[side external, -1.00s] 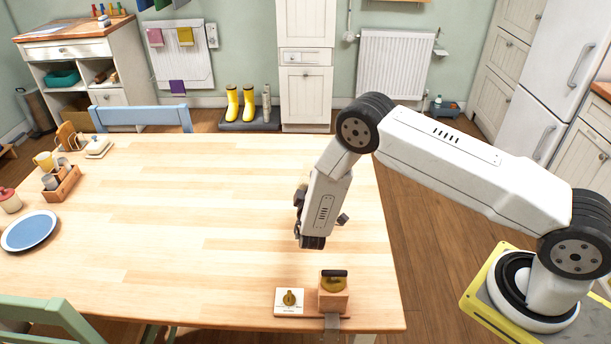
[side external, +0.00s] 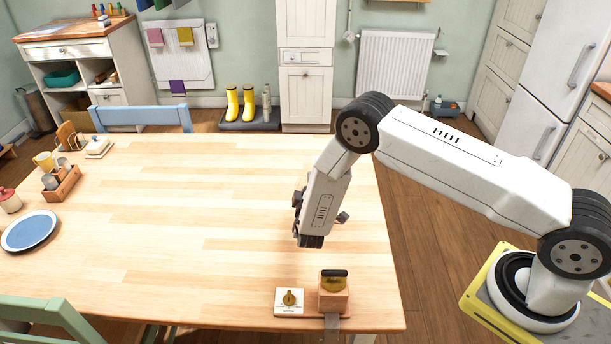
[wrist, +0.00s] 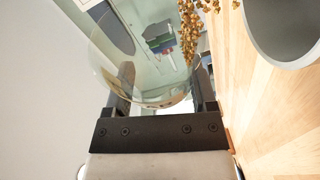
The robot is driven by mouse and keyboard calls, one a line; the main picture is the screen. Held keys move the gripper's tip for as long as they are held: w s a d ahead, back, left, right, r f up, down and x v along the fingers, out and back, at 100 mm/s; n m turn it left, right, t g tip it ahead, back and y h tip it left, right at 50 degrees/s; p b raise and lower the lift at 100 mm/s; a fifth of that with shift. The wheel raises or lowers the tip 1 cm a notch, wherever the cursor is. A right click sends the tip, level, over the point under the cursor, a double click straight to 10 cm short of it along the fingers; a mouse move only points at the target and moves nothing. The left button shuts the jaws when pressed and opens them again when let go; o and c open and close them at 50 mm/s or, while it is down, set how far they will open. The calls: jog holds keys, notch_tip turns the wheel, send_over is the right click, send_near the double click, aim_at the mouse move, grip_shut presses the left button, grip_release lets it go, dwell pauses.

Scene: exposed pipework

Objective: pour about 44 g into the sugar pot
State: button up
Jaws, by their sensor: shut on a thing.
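My gripper (wrist: 161,88) is shut on a clear glass vessel (wrist: 110,55) in the wrist view. Golden-brown pieces (wrist: 189,28) lie along its table-facing side, and a few loose ones show past them towards the top edge. I cannot tell whether those are falling. A grey round pot (wrist: 262,38), partly cut off, stands on the table at the upper right; it may be the sugar pot, but no label shows. In the side view my gripper (side external: 311,240) is low over the right part of the table; the glass and grey pot cannot be made out there.
A wooden block with a black-handled brass piece (side external: 333,283) and a dial plate (side external: 289,300) sit at the table's near right edge. The table's middle is clear.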

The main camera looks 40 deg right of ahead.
jog(key=f+n, duration=0.1)
jog(key=n, duration=0.1)
jog(key=w+f+n+g, duration=0.1)
jog(key=shift+a+n+y, duration=0.2)
jog(key=shift+n+y, duration=0.1)
jog(key=shift+n, duration=0.1)
jog(key=shift+r+n+g, duration=0.15)
jog(key=shift+n+g, duration=0.15)
jog(key=shift+g, duration=0.2)
